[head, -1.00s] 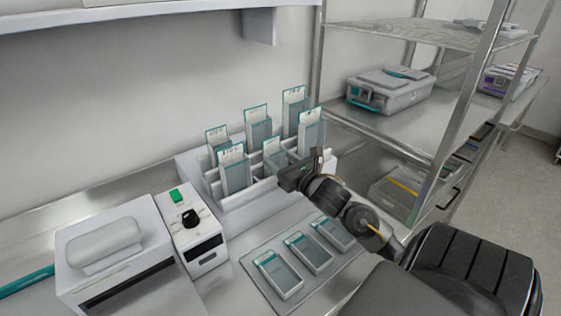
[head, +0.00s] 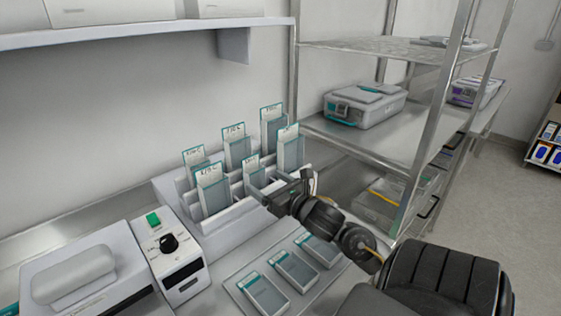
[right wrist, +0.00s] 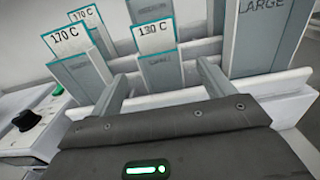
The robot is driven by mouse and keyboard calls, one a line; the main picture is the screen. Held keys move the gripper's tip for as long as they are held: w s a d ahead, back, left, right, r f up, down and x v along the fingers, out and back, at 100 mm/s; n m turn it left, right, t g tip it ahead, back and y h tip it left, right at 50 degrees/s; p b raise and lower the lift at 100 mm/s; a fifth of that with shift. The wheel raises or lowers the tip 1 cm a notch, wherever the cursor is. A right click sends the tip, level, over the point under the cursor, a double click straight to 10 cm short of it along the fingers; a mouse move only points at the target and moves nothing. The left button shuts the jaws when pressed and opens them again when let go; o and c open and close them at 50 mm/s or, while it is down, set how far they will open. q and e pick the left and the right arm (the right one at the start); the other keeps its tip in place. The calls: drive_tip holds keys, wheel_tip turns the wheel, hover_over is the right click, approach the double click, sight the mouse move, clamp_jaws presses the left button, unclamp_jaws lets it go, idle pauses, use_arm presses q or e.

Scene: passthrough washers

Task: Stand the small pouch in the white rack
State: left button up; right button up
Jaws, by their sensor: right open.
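The white rack (head: 228,226) stands on the bench against the wall with several grey, teal-edged pouches upright in it. The small pouch (head: 254,174) stands in the front row, shorter than its neighbours. In the right wrist view it (right wrist: 160,72) carries a "130 C" label, and its lower part is behind the rack's white front ledge. My right gripper (head: 292,190) is at the rack's front right, close to the small pouch. In the right wrist view its open fingers (right wrist: 161,88) have the small pouch ahead between them, with nothing held. My left gripper is out of view.
Three pouches lie flat on a grey mat (head: 235,286) in front of the rack. A control box with a black knob (head: 168,243) and a white sealer machine (head: 75,275) stand at left. Metal shelving (head: 400,150) with a grey case (head: 365,107) is at right.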

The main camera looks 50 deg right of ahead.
drive_tip(key=s+p, duration=0.1)
drive_tip(key=s, duration=0.6)
drive_tip(key=shift+s+a, duration=0.2)
drive_tip(key=shift+a, duration=0.25)
